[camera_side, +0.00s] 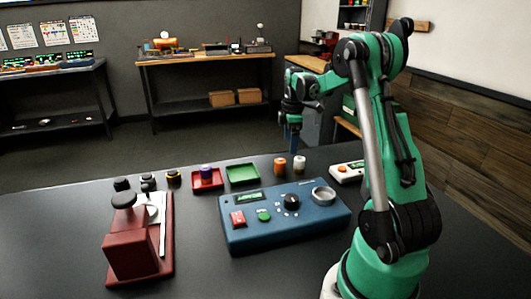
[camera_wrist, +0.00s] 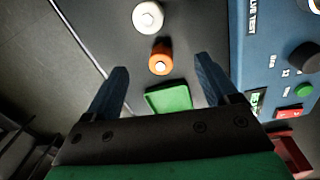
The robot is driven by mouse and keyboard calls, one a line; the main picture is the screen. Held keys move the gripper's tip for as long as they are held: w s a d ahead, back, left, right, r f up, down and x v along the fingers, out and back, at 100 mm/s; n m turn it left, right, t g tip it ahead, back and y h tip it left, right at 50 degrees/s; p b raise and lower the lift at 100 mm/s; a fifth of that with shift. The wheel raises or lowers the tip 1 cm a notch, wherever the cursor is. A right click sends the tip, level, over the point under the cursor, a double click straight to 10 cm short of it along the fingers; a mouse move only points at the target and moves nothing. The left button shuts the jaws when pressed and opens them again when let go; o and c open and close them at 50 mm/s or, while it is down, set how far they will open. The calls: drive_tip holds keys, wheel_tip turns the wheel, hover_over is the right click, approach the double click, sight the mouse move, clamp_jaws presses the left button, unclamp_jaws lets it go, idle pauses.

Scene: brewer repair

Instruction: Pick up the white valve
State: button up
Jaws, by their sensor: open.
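The white valve (camera_side: 299,163) stands upright on the dark table behind the blue tester, just right of the orange valve (camera_side: 280,167). In the wrist view the white valve (camera_wrist: 149,17) is at the top edge, beyond the fingertips. The orange valve (camera_wrist: 161,60) shows between the fingers in that view. My gripper (camera_side: 295,152) is above the table near these two valves. In the wrist view my gripper (camera_wrist: 162,65) has its two blue fingers spread wide with nothing held.
The blue tester (camera_side: 285,225) fills the table's middle. A green tray (camera_side: 243,173) is empty; a red tray (camera_side: 207,184) holds a purple valve (camera_side: 206,171). A dark red press (camera_side: 130,245) stands left, near several dark parts. A pale box with an orange button (camera_side: 347,172) lies right.

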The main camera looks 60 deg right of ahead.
sight(299, 158)
drive_tip(key=shift+n, duration=0.3)
drive_tip(key=s+d+f, duration=0.2)
drive_tip(key=d, duration=0.1)
drive_tip(key=shift+f, duration=0.3)
wheel_tip(299, 158, down, 5)
drive_tip(key=shift+a, duration=0.1)
clamp_jaws()
